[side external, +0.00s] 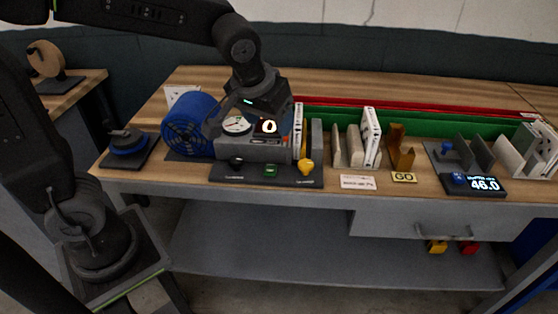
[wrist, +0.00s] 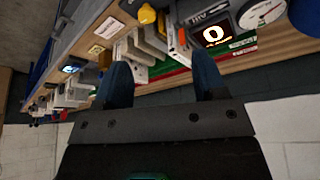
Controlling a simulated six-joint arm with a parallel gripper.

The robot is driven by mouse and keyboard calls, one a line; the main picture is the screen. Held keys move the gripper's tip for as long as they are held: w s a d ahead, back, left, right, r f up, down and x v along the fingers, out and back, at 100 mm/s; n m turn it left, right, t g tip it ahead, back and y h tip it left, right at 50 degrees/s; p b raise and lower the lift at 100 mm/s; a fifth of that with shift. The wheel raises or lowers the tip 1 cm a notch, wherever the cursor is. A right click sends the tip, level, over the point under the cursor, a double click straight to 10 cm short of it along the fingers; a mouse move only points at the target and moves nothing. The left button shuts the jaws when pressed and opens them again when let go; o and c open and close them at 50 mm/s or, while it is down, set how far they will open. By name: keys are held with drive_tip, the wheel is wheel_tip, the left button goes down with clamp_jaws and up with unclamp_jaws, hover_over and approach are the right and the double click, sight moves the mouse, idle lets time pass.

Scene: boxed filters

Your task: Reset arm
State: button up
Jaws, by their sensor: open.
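My arm reaches in from the upper left in the side external view, with the wrist above the machine on the bench. My gripper (wrist: 162,80) shows in the wrist view with its two dark blue fingers apart and nothing between them. In the side external view its fingers are hard to make out against the machine. The machine (side external: 250,150) has a round dial and a small lit display showing a 0. White boxed filters (side external: 370,137) stand upright in a holder to its right.
A blue fan-like drum (side external: 190,128) stands left of the machine. A control panel with knobs (side external: 266,174) lies in front. A GO sign (side external: 403,177), a 46.0 display (side external: 484,184) and more holders (side external: 520,150) are to the right. Green and red rails (side external: 430,122) run along the back.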

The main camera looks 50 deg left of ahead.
drive_tip(key=s+a+m+t+h, duration=0.1)
drive_tip(key=s+a+m, duration=0.2)
drive_tip(key=s, duration=1.1)
drive_tip(key=shift+s+r, duration=0.2)
drive_tip(key=shift+r, duration=0.25)
